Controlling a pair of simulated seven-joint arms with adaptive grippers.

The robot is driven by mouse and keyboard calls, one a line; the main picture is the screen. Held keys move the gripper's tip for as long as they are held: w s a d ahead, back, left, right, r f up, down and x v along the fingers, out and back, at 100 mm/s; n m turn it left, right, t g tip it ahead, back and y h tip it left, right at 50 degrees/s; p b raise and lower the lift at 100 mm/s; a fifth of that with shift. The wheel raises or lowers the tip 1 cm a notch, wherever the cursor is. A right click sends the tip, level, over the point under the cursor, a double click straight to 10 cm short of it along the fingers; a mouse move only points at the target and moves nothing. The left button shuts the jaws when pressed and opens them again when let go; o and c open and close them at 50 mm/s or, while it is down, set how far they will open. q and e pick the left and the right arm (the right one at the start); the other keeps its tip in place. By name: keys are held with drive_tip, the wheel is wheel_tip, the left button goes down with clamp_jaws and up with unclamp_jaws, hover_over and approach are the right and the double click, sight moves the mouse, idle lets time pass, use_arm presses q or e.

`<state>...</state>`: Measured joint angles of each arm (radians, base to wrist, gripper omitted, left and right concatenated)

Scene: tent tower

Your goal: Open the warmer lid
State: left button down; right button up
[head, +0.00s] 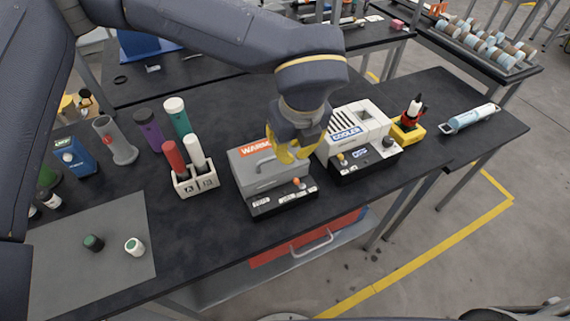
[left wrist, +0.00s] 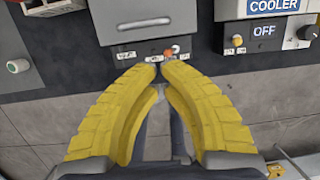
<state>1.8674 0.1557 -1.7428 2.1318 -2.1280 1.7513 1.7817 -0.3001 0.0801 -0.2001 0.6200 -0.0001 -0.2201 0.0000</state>
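The warmer (head: 272,182) is a grey box with an orange label on the table. Its lid (head: 243,165) looks closed and has a metal handle (head: 262,160). In the left wrist view the handle (left wrist: 145,23) crosses the lid (left wrist: 135,8) near the top, and the warmer's front panel (left wrist: 122,57) lies below it. My left gripper (head: 287,158) has yellow fingers and hangs over the right part of the warmer. In the left wrist view its fingertips (left wrist: 161,62) come together over the front panel, empty and apart from the handle. My right gripper is not in view.
The cooler (head: 352,135) stands close right of the warmer. A white holder (head: 195,184) with red and white tubes stands to the left. A grey mat (head: 100,265) with two small capped vials lies at front left. A yellow stand (head: 408,132) is right of the cooler.

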sight(278, 172)
use_arm(q)
drive_tip(key=shift+y, duration=0.4)
drive_tip(key=x, duration=0.3)
drive_tip(key=a+x, duration=0.1)
drive_tip(key=x, duration=0.7)
drive_tip(key=shift+w+a+r, duration=0.15)
drive_tip(key=shift+w+a, duration=0.05)
drive_tip(key=shift+r, duration=0.1)
